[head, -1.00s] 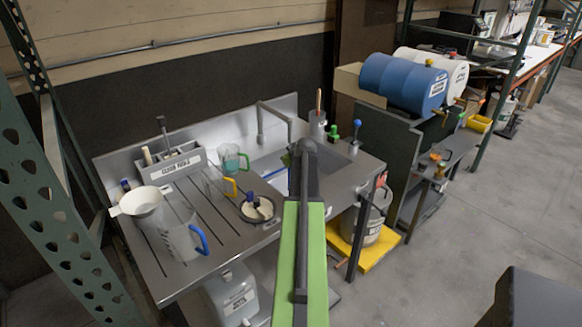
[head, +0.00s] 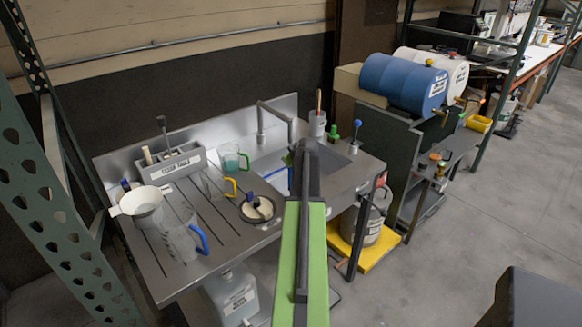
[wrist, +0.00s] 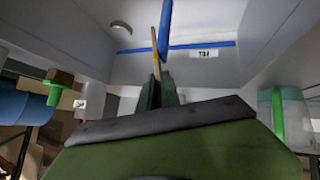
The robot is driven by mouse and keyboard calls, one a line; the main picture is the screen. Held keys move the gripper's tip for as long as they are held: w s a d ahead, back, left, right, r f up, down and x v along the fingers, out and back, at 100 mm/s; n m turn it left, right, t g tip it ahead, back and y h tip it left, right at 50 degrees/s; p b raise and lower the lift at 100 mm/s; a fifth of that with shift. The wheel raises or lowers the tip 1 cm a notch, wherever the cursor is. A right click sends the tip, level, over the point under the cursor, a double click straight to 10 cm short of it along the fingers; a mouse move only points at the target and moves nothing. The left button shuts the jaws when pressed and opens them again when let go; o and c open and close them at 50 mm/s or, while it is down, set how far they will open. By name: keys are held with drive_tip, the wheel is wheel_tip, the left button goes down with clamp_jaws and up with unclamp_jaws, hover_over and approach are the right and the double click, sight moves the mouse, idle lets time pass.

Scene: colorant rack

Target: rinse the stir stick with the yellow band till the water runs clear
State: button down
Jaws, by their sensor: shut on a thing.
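In the wrist view my gripper (wrist: 157,88) is shut on a thin wooden-coloured stir stick (wrist: 155,48). The stick points away from the jaws; I cannot make out a yellow band on it. A blue vertical strip (wrist: 165,22) runs beside the stick and looks like a stream, though I cannot be sure. Behind it is the pale sink wall (wrist: 200,70) with a blue line and small label. In the head view the jaws and stick are hidden behind my arm, at the sink basin (head: 268,165). The tap (head: 270,108) arches over the basin.
A labelled grey tool holder (head: 180,166), a pitcher with a blue handle (head: 180,240), a funnel (head: 140,203) and a teal-filled mug (head: 230,160) stand on the drainboard left of the basin.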

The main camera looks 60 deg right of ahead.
drive_tip(key=shift+w+a, duration=0.1)
drive_tip(key=shift+w, duration=0.05)
idle(0.3)
drive_tip(key=shift+s+d, duration=0.3)
drive_tip(key=shift+s, duration=0.2)
drive_tip(key=shift+w, duration=0.1)
drive_tip(key=shift+w+a, duration=0.3)
drive_tip(key=shift+w, duration=0.1)
drive_tip(key=shift+s, duration=0.1)
drive_tip(key=shift+s+d, duration=0.3)
drive_tip(key=shift+s, duration=0.1)
drive_tip(key=shift+w+a, duration=0.1)
drive_tip(key=shift+w, duration=0.05)
